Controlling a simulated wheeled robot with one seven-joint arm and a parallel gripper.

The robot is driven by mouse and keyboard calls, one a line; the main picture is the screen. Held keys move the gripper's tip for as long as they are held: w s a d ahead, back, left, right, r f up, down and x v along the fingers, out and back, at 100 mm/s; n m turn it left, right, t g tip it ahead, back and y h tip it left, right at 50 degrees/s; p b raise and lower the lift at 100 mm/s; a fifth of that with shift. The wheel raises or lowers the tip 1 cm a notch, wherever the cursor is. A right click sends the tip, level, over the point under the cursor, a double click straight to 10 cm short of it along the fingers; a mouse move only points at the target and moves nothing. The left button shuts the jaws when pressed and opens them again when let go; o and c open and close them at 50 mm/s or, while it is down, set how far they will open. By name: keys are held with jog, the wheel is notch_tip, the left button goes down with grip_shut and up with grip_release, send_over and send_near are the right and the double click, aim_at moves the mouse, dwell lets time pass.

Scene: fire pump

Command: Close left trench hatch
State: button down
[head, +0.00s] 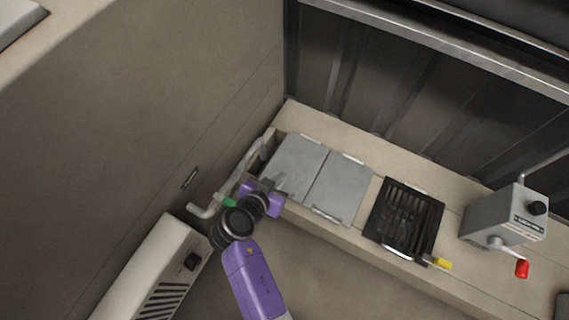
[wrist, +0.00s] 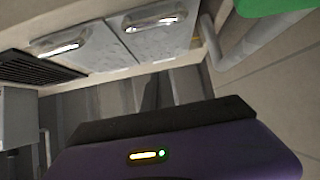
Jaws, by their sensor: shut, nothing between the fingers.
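The left trench hatch (head: 300,160) is a grey metal plate in the bench top in the head view. It looks flat and about level with the right trench hatch (head: 341,188) beside it. In the wrist view the left hatch (wrist: 152,45) shows at the top with a bright bar handle (wrist: 155,23). The right hatch (wrist: 88,58) lies left of it there. My gripper (head: 274,187) is shut and empty at the front left corner of the left hatch and hides that corner. I cannot tell whether it touches the plate. The purple gripper body fills the bottom of the wrist view.
A black grate (head: 405,220) and a grey box (head: 505,215) with a red-knobbed crank stand to the right. A pale pipe (head: 235,177) runs close by my gripper on the left. A white vented cabinet (head: 160,270) stands at the lower left. The floor in front is clear.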

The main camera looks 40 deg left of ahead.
jog(key=shift+s+d+f+b, duration=0.1)
jog(key=shift+s+f+b, duration=0.2)
jog(key=shift+f, duration=0.3)
jog(key=shift+s+f+b, duration=0.25)
jog(key=shift+f, duration=0.35)
